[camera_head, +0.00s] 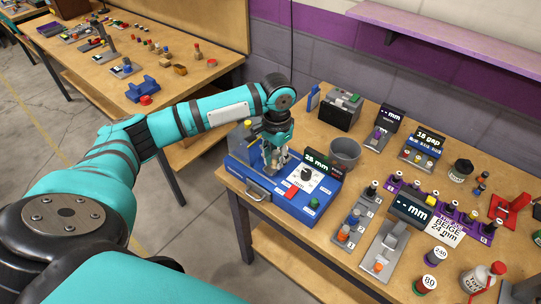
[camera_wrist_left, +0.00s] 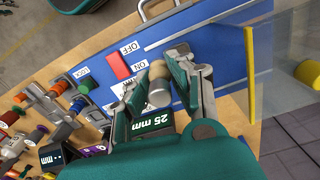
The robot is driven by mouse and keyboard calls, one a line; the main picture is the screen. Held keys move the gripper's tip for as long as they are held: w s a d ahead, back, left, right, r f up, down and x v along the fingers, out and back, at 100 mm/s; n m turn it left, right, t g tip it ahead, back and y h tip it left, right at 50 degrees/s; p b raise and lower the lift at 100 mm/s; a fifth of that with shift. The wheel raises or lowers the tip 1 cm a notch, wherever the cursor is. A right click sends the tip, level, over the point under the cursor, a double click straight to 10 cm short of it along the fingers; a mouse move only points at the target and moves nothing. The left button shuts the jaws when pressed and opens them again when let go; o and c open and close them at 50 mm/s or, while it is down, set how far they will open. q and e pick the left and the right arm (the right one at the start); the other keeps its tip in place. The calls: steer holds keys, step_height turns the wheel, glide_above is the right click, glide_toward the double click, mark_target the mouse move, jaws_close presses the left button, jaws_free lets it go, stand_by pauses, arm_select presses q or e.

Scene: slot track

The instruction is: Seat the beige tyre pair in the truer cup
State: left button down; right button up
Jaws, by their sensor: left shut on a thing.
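The blue truer (camera_head: 285,207) stands at the table's left end, with a display reading 25 mm, a dial and a red switch. Its blue top (camera_wrist_left: 205,38) also fills the middle of the left wrist view. My left gripper (camera_head: 277,157) points down over the truer's back left part. In the wrist view, my left gripper (camera_wrist_left: 160,84) is shut on the beige tyre pair (camera_wrist_left: 157,70), a small tan and pale piece between the fingertips. The cup is hidden by the gripper, and I cannot tell whether the piece touches it. My right gripper is out of view.
A clear guard with a yellow edge (camera_wrist_left: 250,72) stands close beside the gripper. A grey bin (camera_head: 345,153) is right of the truer. A sign reading BEIGE 24 mm (camera_head: 446,230), a grey gauge (camera_head: 410,209) and a peg strip (camera_head: 350,222) crowd the table further right.

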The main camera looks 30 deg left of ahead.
arm_select(q)
steer(key=shift+w+a+f, duration=0.1)
steer(key=shift+w+a, duration=0.3)
steer(key=shift+a, duration=0.25)
steer(key=shift+w+a+f, duration=0.1)
steer(key=shift+w+a, duration=0.25)
steer(key=shift+a, duration=0.25)
step_height(320, 180, down, 3)
steer(key=shift+r+p, duration=0.1)
steer(key=shift+p, duration=0.75)
steer(key=shift+f, duration=0.3)
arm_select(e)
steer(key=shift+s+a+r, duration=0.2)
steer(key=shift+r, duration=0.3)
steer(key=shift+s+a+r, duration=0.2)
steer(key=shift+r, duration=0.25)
arm_select(q)
steer(key=shift+f, duration=0.1)
steer(key=c, duration=1.1)
jaws_free()
steer(key=shift+c, duration=0.2)
step_height(320, 180, up, 12)
steer(key=b, duration=0.2)
steer(key=shift+b, duration=0.4)
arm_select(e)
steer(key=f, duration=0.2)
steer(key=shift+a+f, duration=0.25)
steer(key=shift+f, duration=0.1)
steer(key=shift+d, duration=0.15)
